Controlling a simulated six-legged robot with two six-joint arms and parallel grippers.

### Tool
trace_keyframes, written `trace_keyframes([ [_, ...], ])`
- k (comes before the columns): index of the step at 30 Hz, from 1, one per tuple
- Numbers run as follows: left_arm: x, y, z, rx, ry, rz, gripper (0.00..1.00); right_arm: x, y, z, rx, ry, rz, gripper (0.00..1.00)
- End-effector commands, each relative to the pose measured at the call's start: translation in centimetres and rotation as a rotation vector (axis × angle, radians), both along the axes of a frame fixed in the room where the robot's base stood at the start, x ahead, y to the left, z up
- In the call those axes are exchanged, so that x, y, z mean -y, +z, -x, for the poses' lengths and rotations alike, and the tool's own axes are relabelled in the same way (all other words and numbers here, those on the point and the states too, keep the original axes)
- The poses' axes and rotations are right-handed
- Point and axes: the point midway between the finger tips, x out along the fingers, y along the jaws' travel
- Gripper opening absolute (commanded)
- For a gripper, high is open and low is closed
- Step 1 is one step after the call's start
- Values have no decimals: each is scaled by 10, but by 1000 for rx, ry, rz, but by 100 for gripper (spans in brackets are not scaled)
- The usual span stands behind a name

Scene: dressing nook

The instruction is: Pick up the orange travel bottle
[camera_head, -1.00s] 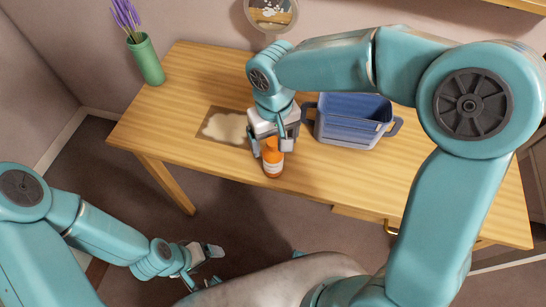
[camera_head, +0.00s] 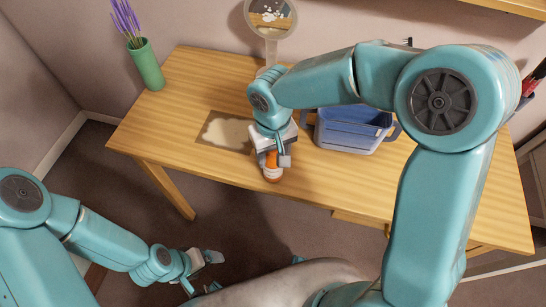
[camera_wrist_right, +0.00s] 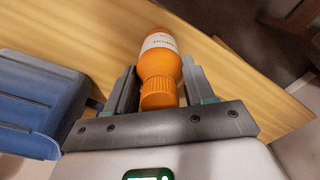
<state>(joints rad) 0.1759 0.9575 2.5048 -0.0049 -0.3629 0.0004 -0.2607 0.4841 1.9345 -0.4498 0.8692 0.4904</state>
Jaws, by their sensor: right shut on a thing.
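The orange travel bottle (camera_head: 272,176) has a ribbed orange cap and a white label. It is near the front edge of the wooden table; I cannot tell whether its base touches the table. My right gripper (camera_head: 272,160) is shut on it from above. In the right wrist view the bottle (camera_wrist_right: 160,66) sits between the two dark fingers, cap toward the palm. The fingers hide part of it in the head view. My left gripper (camera_head: 204,262) is low in front of the table, away from the bottle; its jaw gap is unclear.
A blue bin with handles (camera_head: 348,140) stands just right of the gripper. A brown mat with a pale patch (camera_head: 226,132) lies left of it. A green vase with purple flowers (camera_head: 147,65) and a round mirror (camera_head: 270,16) are at the back.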

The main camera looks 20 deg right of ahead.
Motion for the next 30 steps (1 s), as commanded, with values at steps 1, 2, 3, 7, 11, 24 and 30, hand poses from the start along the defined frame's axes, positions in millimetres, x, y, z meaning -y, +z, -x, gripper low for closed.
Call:
trace_keyframes([
  [1, 0, 0, 0, 0, 0, 0, 83, 0, 2, 0, 2, 0, 0, 3],
  [2, 0, 1, 0, 0, 0, 0, 83, 0, 3, -1, 2, 0, 0, 3],
  [3, 0, 1, 0, 0, 0, 0, 83, 0, 6, -1, 3, 0, 0, 3],
  [7, 0, 3, 0, 0, 0, 0, 83, 0, 23, -1, 5, -2, -1, 3],
  [11, 0, 6, 0, 0, 0, 0, 83, 0, 54, -1, 8, 0, -2, 3],
  [24, 0, 20, 0, 0, 0, 0, 83, -1, 176, 0, 4, 1, -2, 3],
  [30, 0, 22, 0, 0, 0, 0, 83, 0, 197, 0, 1, 0, -1, 3],
])
